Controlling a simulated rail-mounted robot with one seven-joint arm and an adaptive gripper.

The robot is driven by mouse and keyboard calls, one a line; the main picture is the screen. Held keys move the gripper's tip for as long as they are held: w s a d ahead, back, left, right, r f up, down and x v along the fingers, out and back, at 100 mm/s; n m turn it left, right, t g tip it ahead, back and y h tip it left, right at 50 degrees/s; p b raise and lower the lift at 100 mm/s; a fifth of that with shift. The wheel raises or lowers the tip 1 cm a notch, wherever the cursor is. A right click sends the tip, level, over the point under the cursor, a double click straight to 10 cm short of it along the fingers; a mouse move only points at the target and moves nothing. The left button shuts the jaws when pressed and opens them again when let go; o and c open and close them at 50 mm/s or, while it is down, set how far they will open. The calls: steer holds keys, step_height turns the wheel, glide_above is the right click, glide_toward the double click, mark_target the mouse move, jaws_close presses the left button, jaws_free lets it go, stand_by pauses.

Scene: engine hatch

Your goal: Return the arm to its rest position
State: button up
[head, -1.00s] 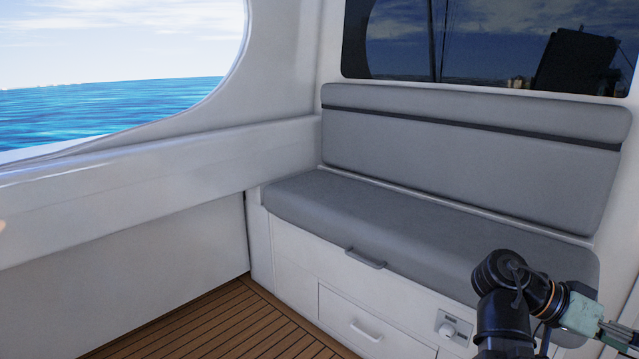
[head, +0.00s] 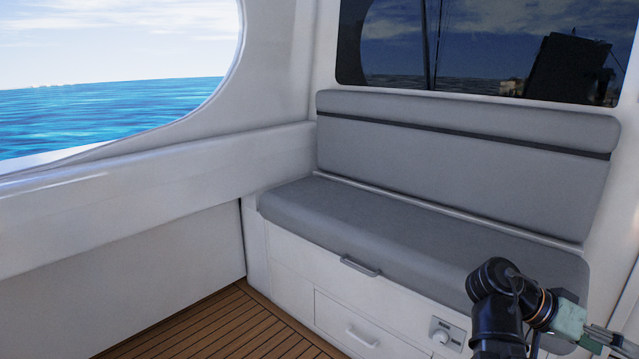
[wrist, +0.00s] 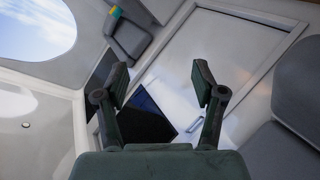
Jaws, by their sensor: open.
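My arm shows at the lower right of the head view, bent at a black joint, with my gripper (head: 606,338) at the right edge and partly cut off there. In the wrist view my gripper (wrist: 161,85) is open, its two dark fingers spread apart with nothing between them. Beyond the fingers the wrist view shows a white panel or door (wrist: 235,55) and a dark rectangular surface (wrist: 148,118).
A grey bench seat (head: 400,215) with a backrest (head: 460,150) stands behind my arm. Wooden floor (head: 220,325) lies clear at the lower left.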

steer(key=w+a+f+n+t+y+p, duration=0.1)
steer(key=w+a+f+n+p, duration=0.1)
steer(key=w+f+n+p, duration=0.3)
steer(key=w+a+f+n+t+y+p, duration=0.1)
steer(key=a+f+y+p, duration=0.15)
steer(key=f, duration=0.45)
steer(key=w+a+f+n+t+p, duration=0.1)
steer(key=w+a+f+n+p, duration=0.25)
steer(key=f, duration=0.25)
steer(key=s+a+f+n+g+y+p, duration=0.1)
steer(key=s+a+f+n+y+p, duration=0.3)
steer(key=a+f+p, duration=0.65)
steer(key=s+a+f+g+y+p, duration=0.1)
steer(key=s+a+f+p, duration=0.1)
steer(key=s, duration=0.5)
steer(key=s+a+f+g+y+p, duration=0.1)
steer(key=s+a+f+y+p, duration=0.1)
steer(key=s+a, duration=0.4)
steer(key=s+a+f+g+y+p, duration=0.1)
steer(key=s+a+f+y+p, duration=0.1)
steer(key=s+a+f+p, duration=0.2)
steer(key=s, duration=0.3)
steer(key=shift+s+a+f+p, duration=0.2)
steer(key=shift+s+f+p, duration=0.1)
steer(key=shift+s, duration=0.1)
